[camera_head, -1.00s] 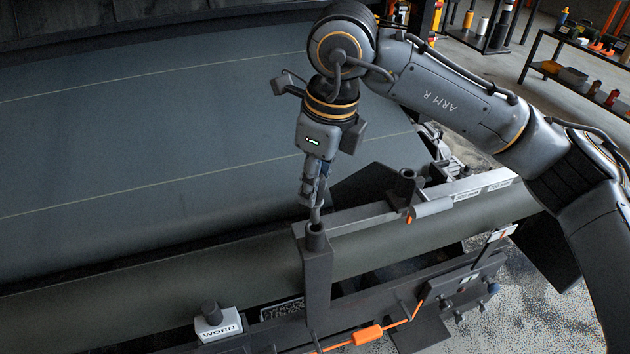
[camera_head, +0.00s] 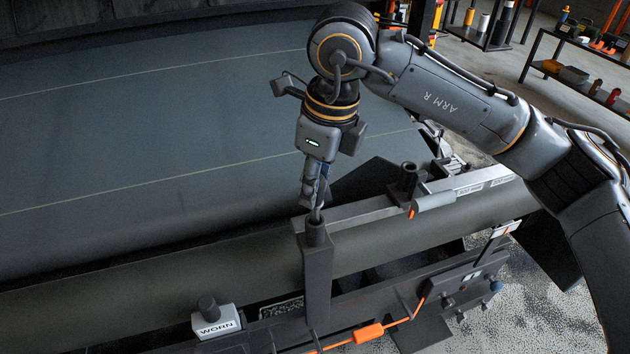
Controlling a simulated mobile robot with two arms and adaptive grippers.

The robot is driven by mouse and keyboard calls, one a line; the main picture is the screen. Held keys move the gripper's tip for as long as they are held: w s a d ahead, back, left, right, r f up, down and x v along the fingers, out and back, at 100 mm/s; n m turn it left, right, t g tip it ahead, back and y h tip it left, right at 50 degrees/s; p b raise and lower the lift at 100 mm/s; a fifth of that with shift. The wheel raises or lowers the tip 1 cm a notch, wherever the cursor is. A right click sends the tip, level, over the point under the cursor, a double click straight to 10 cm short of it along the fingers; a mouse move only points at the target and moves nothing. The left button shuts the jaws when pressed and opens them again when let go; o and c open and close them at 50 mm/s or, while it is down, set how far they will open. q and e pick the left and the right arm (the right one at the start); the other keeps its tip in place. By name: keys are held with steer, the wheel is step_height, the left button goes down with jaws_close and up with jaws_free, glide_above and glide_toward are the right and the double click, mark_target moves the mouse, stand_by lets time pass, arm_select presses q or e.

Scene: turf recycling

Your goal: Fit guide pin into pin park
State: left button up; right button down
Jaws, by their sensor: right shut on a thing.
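My right gripper (camera_head: 314,192) points down above a dark upright post with a round socket on top, which looks like the pin park (camera_head: 317,275). The gripper is shut on the guide pin (camera_head: 315,215), a thin grey pin of which only a short length shows below the fingers. The pin's lower end is at the socket mouth. I cannot tell how deep it sits in it. The pin looks roughly upright. My left gripper is not in view.
A block marked WORN (camera_head: 215,322) with a dark knob stands at the lower left. A dark upright tube (camera_head: 405,180) stands on the rail right of the post. The wide turf sheet (camera_head: 150,130) lies behind.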

steer(key=shift+f+b, duration=1.9)
steer(key=shift+f, duration=0.15)
steer(key=c, duration=1)
jaws_free()
steer(key=shift+r, duration=0.1)
step_height(320, 180, up, 12)
steer(key=d, duration=0.1)
steer(key=shift+s+d, duration=0.3)
steer(key=shift+s, duration=0.1)
